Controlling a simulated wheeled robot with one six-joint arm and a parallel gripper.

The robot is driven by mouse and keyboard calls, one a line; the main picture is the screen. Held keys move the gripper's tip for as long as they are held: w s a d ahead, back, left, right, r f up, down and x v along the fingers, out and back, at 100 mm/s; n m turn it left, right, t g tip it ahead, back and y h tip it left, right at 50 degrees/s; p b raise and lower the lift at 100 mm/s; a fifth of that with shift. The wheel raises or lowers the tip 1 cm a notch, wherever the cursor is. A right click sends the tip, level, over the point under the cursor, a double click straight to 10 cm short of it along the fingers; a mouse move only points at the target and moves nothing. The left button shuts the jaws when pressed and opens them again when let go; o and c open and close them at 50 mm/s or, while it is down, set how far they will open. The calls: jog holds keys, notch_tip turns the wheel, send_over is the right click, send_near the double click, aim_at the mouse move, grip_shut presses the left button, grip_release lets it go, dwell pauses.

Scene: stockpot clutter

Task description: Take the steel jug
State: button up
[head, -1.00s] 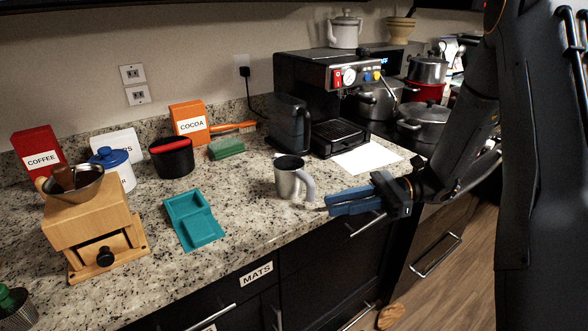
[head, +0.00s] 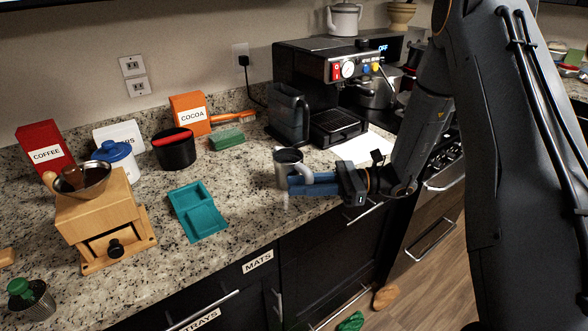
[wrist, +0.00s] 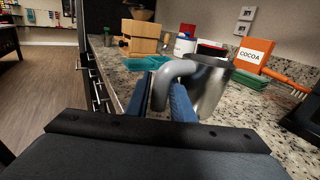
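The steel jug (head: 283,172) stands upright on the granite counter near its front edge, in front of the black coffee machine. Its grey handle points right, toward my arm. My gripper (head: 300,184) is at the handle, its blue fingers reaching in from the right. In the wrist view the jug (wrist: 211,82) is just beyond the fingers. Its handle runs down between the two fingers of my gripper (wrist: 160,100), with one finger close on each side and little gap visible. The fingers look shut on the handle. The jug's lower part is partly hidden by the fingers.
A teal tray (head: 198,212) lies left of the jug. The coffee machine (head: 320,85) and a dark pitcher (head: 288,112) stand behind it. A wooden grinder (head: 103,222) is farther left. The black drawer fronts (head: 325,240) are below the counter edge.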

jog(key=shift+s+a, duration=0.1)
jog(key=shift+a, duration=0.9)
grip_shut()
